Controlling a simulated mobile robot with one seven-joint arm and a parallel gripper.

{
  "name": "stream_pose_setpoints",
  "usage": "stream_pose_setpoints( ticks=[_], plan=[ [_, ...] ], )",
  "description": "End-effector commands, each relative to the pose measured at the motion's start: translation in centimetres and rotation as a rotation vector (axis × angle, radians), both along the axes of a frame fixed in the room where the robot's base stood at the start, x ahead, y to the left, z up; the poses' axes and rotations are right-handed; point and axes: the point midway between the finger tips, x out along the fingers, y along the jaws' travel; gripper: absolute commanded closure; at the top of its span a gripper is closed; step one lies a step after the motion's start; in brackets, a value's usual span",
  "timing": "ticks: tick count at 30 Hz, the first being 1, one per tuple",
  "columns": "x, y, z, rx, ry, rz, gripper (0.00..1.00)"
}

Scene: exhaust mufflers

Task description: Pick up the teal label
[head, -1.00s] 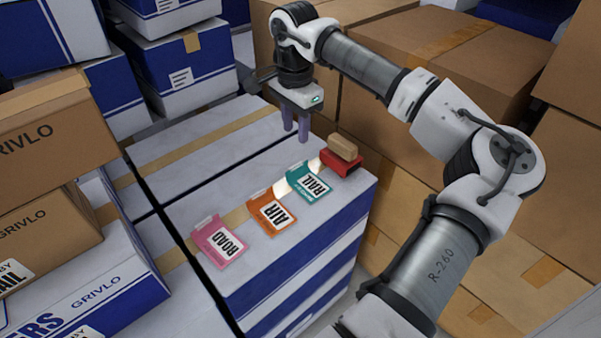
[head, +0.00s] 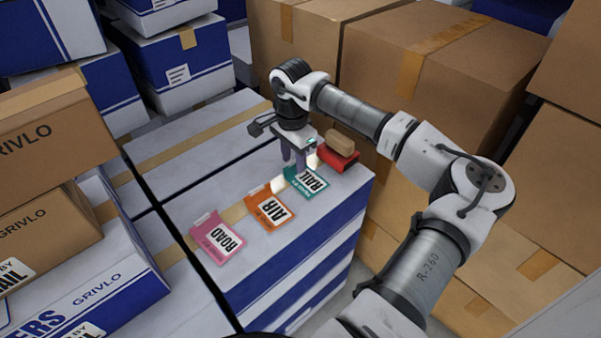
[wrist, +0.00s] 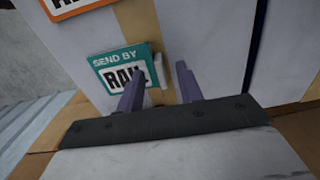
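The teal label (head: 308,182), marked RAIL, lies on top of the white and blue carton (head: 325,195), near its right end. In the wrist view the teal label (wrist: 124,70) reads SEND BY RAIL, and a small pale tab sticks out at its right edge. My gripper (head: 294,165) is just behind the label, pointing down. In the wrist view my gripper (wrist: 158,84) has its two purple fingers apart with nothing between them but the tab's edge behind. I cannot tell whether the fingertips touch the carton.
An orange AIR label (head: 270,209) and a pink ROAD label (head: 216,239) lie left of the teal one. Brown cartons (head: 440,70) rise behind.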

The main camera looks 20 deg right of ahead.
Motion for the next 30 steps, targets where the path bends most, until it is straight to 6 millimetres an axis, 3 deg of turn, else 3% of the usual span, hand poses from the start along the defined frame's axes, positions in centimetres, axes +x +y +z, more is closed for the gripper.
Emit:
stream_pose_setpoints(
  ticks=[2, 11, 23, 30],
  plan=[
    [0.0, 0.0, 0.0, 0.0, 0.0, 0.0, 0.64],
    [0.0, 0.0, 0.0, 0.0, 0.0, 0.0, 1.0],
    [0.0, 0.0, 0.1, -0.001, 0.0, 0.0, 1.0],
    [0.1, -0.1, 2.0, -0.003, -0.002, -0.001, 1.0]
  ],
)
